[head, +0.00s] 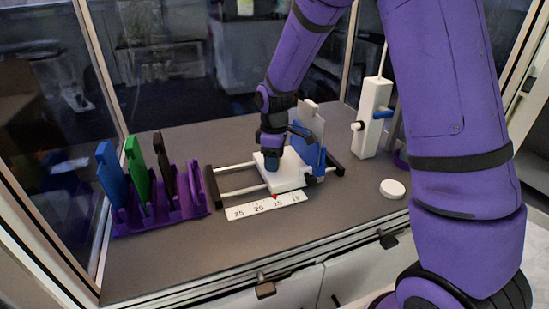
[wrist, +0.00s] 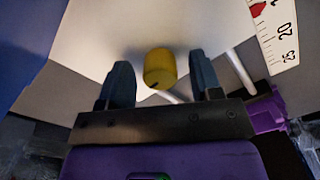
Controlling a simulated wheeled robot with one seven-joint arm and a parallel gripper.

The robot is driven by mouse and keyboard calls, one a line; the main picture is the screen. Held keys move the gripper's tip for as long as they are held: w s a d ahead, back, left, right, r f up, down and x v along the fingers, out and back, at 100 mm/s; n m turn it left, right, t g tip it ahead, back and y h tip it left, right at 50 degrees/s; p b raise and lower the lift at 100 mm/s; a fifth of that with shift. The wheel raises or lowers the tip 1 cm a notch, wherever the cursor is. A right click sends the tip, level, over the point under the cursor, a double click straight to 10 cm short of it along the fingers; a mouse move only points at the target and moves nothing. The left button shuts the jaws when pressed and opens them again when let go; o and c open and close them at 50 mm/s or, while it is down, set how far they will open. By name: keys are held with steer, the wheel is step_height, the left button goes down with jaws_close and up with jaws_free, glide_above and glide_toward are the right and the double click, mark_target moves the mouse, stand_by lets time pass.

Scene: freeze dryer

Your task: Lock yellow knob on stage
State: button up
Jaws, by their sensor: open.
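The yellow knob (wrist: 160,69) shows in the wrist view, against the white stage. My gripper (wrist: 165,82) is open, with one dark finger on each side of the knob and visible gaps between. In the head view, my gripper (head: 272,160) is down at the white stage (head: 289,180), which sits on two rails. The knob is hidden there behind my gripper. A blue plate (head: 312,158) and a pale plate stand upright on the stage's right side. I cannot tell how far the knob is turned.
A white ruler (head: 265,205) with a red pointer lies along the stage's front. A purple rack (head: 190,206) with blue, green and black plates stands left. A white post (head: 373,118) with a blue lever stands right. A white round cap (head: 392,188) lies near the front right.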

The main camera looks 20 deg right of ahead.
steer(key=c, duration=0.9)
steer(key=shift+m, duration=0.4)
steer(key=m, duration=0.3)
steer(key=shift+m, duration=0.4)
steer(key=m, duration=0.4)
steer(key=shift+m, duration=0.3)
steer(key=m, duration=0.8)
steer(key=shift+m, duration=0.3)
